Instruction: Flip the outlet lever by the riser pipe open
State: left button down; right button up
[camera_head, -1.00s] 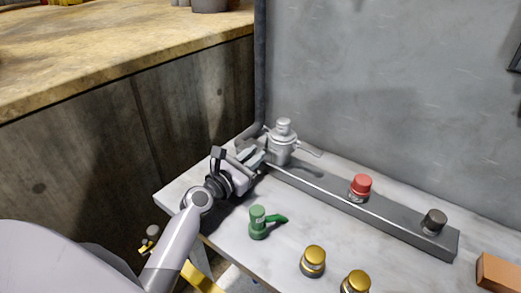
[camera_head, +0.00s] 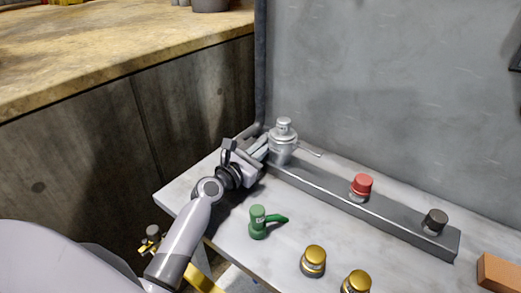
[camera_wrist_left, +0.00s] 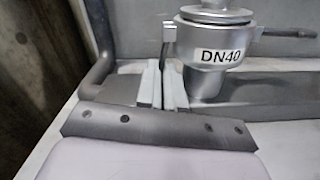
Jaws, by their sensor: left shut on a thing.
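A silver valve (camera_head: 283,145) stands at the far end of the grey manifold bar. In the left wrist view the valve body (camera_wrist_left: 213,65) carries a DN40 label. A thin lever arm (camera_head: 312,153) sticks out to its right, also seen as a dark rod in the left wrist view (camera_wrist_left: 288,33). A short dark arm (camera_wrist_left: 169,38) bends down on the valve's left. My left gripper (camera_head: 262,146) is beside the valve, its pale fingers (camera_wrist_left: 164,72) shut on this left arm's lower end. The exact grip is partly hidden. My right gripper is out of view.
The grey riser pipe (camera_head: 260,70) rises behind, near the gripper. A red knob (camera_head: 361,186) and black knob (camera_head: 435,221) sit on the bar (camera_head: 340,198). A green lever valve (camera_head: 258,222) and gold knobs (camera_head: 314,260) stand in front. An orange block (camera_head: 500,270) lies at right.

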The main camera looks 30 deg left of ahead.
pick_arm(q)
jog(key=m, duration=0.1)
jog(key=a+m, duration=0.1)
jog(key=m, duration=0.2)
jog(key=shift+w+a+r, duration=0.1)
jog(key=shift+a+r, duration=0.2)
jog(key=shift+r, duration=0.05)
jog(key=m, duration=0.2)
jog(key=a+r+m, duration=0.1)
jog(key=m, duration=0.1)
jog(key=shift+w, duration=0.1)
jog(key=m, duration=0.1)
jog(key=r+m, duration=0.1)
jog(key=m, duration=0.1)
jog(key=shift+a+r+m, duration=0.15)
jog(key=shift+a+m, duration=0.15)
jog(key=shift+a+r+m+p, duration=0.1)
jog(key=shift+r+m+p, duration=0.25)
jog(key=shift+m, duration=0.65)
jog(key=shift+r+m+p, duration=0.3)
jog(key=shift+m, duration=0.7)
jog(key=c, duration=1.5)
grip_release()
jog(key=shift+c, duration=0.2)
